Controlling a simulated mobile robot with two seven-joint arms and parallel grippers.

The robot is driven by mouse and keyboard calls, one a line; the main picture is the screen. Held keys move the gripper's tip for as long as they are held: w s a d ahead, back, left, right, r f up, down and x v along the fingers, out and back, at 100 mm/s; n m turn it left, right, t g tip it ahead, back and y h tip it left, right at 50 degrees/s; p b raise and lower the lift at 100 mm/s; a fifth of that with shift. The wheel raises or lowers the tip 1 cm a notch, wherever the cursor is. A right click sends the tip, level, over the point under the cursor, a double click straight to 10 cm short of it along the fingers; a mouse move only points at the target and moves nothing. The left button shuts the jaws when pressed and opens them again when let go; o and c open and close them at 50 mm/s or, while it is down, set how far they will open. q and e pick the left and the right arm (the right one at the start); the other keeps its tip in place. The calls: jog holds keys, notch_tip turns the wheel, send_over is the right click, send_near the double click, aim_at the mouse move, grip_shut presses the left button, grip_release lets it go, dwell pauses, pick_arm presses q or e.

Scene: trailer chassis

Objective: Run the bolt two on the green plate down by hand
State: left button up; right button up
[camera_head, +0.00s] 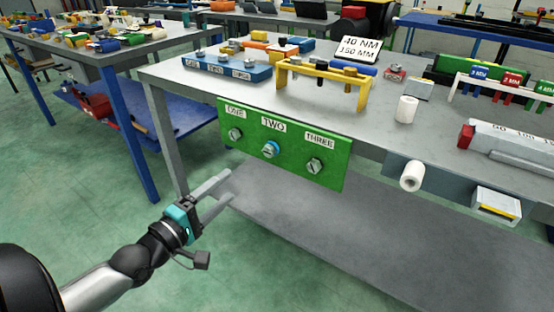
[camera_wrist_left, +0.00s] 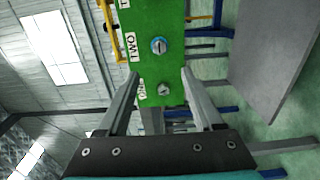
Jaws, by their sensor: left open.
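The green plate (camera_head: 290,150) hangs upright on the front of the grey workbench, labelled ONE, TWO and THREE. Bolt two (camera_head: 270,149) sits in the middle with a blue ring around its head; bolt one (camera_head: 236,133) is to its left and bolt three (camera_head: 314,166) to its right. My left gripper (camera_head: 230,184) is open and empty, below and left of the plate, apart from it. In the left wrist view, bolt two (camera_wrist_left: 158,45) and bolt one (camera_wrist_left: 163,88) both show between the lines of the open fingers (camera_wrist_left: 160,72). My right gripper is not in view.
The bench top (camera_head: 330,112) carries a blue block with bolts (camera_head: 225,70), a yellow rack (camera_head: 322,82) and a torque sign (camera_head: 359,48). A white roll (camera_head: 411,176) sticks out at the bench front, right of the plate. A grey lower shelf (camera_head: 330,235) lies below; floor in front is clear.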

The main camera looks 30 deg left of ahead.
pick_arm(q)
jog(key=b, duration=0.3)
send_near(267, 152)
jog(key=w, duration=0.4)
jog(key=shift+w+d+f, duration=0.1)
jog(key=shift+w+d, duration=0.05)
jog(key=shift+w, duration=0.1)
jog(key=w+b, duration=0.1)
jog(key=w, duration=0.1)
jog(key=shift+w+d, duration=0.1)
jog(key=shift+w, duration=0.2)
jog(key=shift+w+d+b, duration=0.1)
jog(key=shift+w+b, duration=0.35)
jog(key=shift+w, duration=0.5)
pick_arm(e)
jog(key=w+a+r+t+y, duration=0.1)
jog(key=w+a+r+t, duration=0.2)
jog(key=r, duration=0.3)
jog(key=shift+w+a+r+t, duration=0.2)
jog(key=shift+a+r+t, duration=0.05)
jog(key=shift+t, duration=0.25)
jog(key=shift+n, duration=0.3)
pick_arm(q)
jog(key=shift+c, duration=0.2)
grip_shut()
